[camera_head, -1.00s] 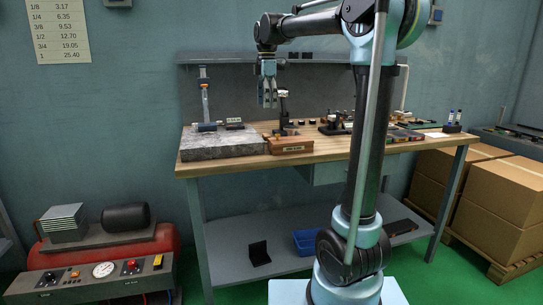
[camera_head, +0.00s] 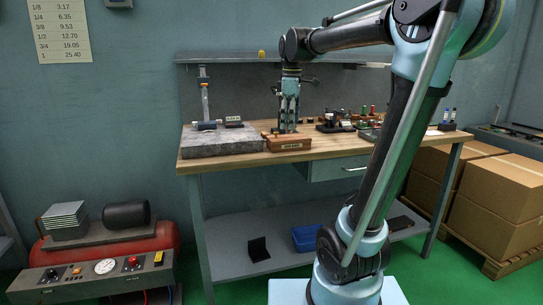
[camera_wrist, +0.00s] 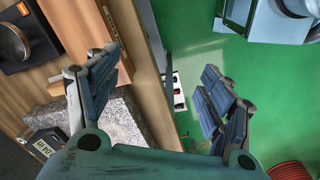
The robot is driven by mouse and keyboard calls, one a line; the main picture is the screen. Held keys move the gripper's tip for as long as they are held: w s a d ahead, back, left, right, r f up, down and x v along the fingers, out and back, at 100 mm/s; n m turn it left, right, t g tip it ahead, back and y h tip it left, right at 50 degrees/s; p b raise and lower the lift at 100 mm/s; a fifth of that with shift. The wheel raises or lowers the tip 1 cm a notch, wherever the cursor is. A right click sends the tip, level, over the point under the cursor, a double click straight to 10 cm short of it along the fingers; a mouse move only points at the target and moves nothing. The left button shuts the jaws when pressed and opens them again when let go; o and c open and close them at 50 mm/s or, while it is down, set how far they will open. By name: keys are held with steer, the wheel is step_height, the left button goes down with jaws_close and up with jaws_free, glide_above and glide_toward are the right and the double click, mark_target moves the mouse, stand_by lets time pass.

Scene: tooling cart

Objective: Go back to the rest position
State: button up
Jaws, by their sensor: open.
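My gripper (camera_head: 288,126) points down over the workbench, above and behind the small wooden box (camera_head: 289,144) as seen in the head view. In the wrist view my gripper (camera_wrist: 162,90) shows two fingers spread wide with nothing between them. Beyond the gap lie the bench's front edge and the green floor. In the head view the gripper overlaps a dark stand on the bench, which is mostly hidden. I cannot tell from that view whether they touch.
The grey granite plate (camera_head: 215,146) lies left of the gripper on the wooden bench top (camera_head: 335,151). Small tools (camera_head: 335,121) stand to the right. A shelf (camera_head: 225,57) runs along the back. Cardboard boxes (camera_head: 497,193) stand at right, a red compressor (camera_head: 165,236) at left.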

steer(key=s+d+f+m, duration=0.4)
steer(key=s+f+m, duration=0.1)
steer(key=s+f, duration=0.3)
steer(key=s+d+f+m+t, duration=0.1)
steer(key=s+d+f+m, duration=0.3)
steer(key=s+f, duration=0.3)
steer(key=s+d+f+m, duration=0.4)
steer(key=s+f+m, duration=0.2)
steer(key=f, duration=0.5)
steer(key=s, duration=0.2)
steer(key=shift+s+d+f+t, duration=0.2)
steer(key=shift+s+f+t, duration=0.1)
steer(key=shift+s+f, duration=0.1)
